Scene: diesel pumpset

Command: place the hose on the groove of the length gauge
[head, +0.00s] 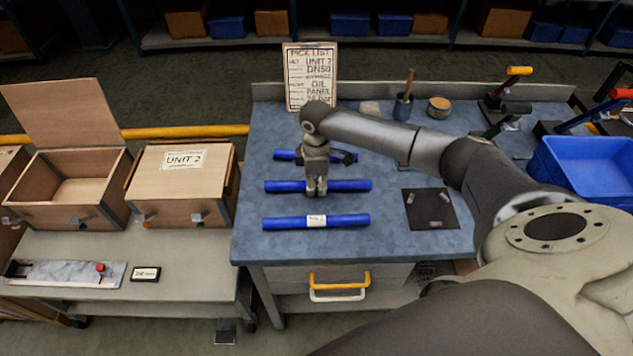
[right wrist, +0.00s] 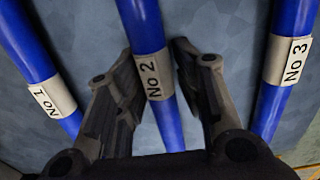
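Three blue hoses with white number labels lie side by side on the blue-grey bench top. My right gripper (head: 316,190) is down at the middle hose (head: 347,186), labelled No 2. In the right wrist view my right gripper (right wrist: 158,60) is open, with one finger on each side of the No 2 hose (right wrist: 142,25). I cannot tell whether either finger touches it. A flat gauge-like fixture (head: 65,273) with a red knob, seemingly the length gauge, lies on the low left bench. Its groove is not clear at this size. My left gripper is not in view.
The back hose (head: 284,154) and front hose (head: 285,223) lie close either side. A dark mat (head: 430,222) with small parts lies to their right. A blue bin (head: 590,163) stands far right. Wooden boxes (head: 183,186) stand behind the fixture. A pick list (head: 309,70) stands at the back.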

